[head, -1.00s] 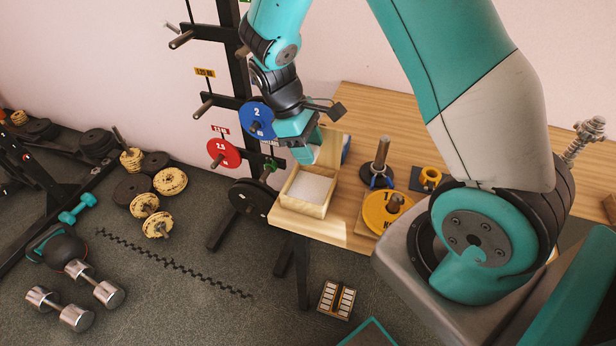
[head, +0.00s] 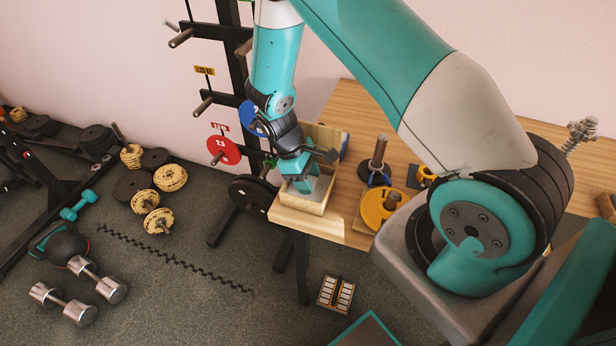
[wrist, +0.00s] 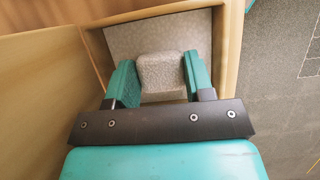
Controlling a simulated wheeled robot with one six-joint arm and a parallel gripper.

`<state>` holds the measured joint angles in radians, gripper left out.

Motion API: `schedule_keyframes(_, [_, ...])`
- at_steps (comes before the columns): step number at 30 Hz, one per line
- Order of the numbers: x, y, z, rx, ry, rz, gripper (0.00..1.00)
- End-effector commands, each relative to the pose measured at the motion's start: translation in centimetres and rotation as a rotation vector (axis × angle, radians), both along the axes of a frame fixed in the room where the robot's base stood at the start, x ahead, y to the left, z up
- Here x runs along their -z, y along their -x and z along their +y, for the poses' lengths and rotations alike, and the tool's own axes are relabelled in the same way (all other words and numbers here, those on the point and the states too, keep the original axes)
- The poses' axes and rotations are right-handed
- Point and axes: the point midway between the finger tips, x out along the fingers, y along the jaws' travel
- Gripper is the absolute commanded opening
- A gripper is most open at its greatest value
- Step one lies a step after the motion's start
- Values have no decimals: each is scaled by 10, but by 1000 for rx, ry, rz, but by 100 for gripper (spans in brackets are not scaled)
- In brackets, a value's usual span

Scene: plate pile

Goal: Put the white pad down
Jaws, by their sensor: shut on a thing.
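The white pad (wrist: 162,75) is a small pale, rough-faced block between the two teal fingers of my gripper (wrist: 155,82) in the wrist view. My gripper is shut on it. In the head view my gripper (head: 305,184) points down into an open wooden box (head: 297,203) at the table's near left corner. The box has a pale grey floor, which also shows around the pad in the wrist view. The fingers hide most of the pad in the head view. I cannot tell whether the pad touches the box floor.
A wooden board stands upright behind the box. On the table (head: 345,232), right of the box, are a yellow plate (head: 375,212) on a peg and a dark upright post (head: 378,152). A black rack with a red plate (head: 224,150) and a blue plate stands to the left.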

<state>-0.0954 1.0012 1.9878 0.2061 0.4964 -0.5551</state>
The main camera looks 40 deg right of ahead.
Motion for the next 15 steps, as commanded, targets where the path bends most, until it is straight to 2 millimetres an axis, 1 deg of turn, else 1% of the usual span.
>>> schedule_keyframes(2, [4, 0, 0, 0, 0, 0, 29])
schedule_keyframes(3, [3, 0, 0, 0, 0, 0, 55])
schedule_keyframes(5, [2, 0, 0, 0, 0, 0, 69])
schedule_keyframes(6, [2, 0, 0, 0, 0, 0, 74])
schedule_keyframes(13, [2, 0, 0, 0, 0, 0, 74])
schedule_keyframes(15, [-2, 0, 0, 0, 0, 0, 74])
